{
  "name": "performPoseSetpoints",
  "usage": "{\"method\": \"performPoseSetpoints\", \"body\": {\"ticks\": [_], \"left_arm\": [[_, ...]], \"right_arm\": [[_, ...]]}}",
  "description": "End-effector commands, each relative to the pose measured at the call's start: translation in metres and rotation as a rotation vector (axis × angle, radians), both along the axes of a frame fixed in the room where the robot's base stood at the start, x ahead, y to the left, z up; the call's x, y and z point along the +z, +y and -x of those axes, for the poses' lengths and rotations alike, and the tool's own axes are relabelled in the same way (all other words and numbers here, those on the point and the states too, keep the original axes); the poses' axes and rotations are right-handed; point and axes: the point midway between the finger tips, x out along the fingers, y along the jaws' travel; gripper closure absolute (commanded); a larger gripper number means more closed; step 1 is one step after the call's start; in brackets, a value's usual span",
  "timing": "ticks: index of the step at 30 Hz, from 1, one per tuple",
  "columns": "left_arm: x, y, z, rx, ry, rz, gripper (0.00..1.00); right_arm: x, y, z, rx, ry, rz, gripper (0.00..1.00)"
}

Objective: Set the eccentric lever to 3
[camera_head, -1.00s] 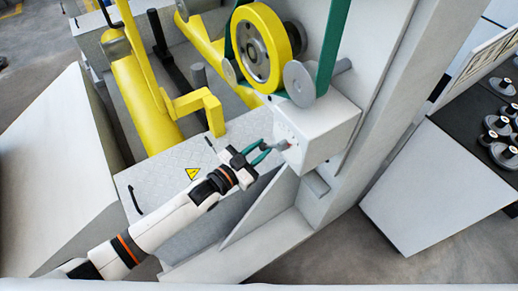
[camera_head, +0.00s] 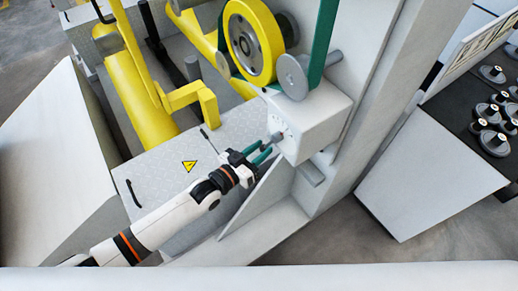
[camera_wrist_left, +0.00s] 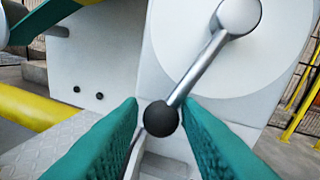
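The eccentric lever (camera_wrist_left: 207,68) is a metallic rod with a dark ball knob (camera_wrist_left: 161,118) at its lower end and a grey round hub at its upper right, tilted in the left wrist view. It stands in front of a pale round plate (camera_wrist_left: 265,60). My left gripper (camera_wrist_left: 160,108) is open, with its green fingers on either side of the knob; I cannot tell whether they touch it. In the head view the gripper (camera_head: 262,151) is just below the grey lever (camera_head: 275,137) on the white box (camera_head: 310,125). No scale numbers are readable. My right gripper is out of view.
Above the box are a yellow wheel (camera_head: 252,45), a grey roller (camera_head: 294,76) and a green strip. A yellow bracket (camera_head: 190,98) stands to the left. A dark table (camera_head: 462,122) with several grey round parts is at the right.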

Motion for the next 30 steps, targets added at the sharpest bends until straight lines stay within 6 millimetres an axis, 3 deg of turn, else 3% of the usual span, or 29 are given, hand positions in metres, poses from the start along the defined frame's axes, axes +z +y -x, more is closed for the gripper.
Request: {"method": "performPoseSetpoints", "body": {"ticks": [2,14,30], "left_arm": [[0.0,0.0,0.0,0.0,-0.001,-0.001,0.56],[-0.002,0.006,0.007,-0.001,0.002,-0.005,0.55],[0.005,0.078,0.076,0.0,0.001,-0.004,0.55]], "right_arm": [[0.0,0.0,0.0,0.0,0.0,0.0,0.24],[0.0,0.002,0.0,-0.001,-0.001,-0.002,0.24],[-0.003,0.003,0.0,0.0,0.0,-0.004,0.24]]}}
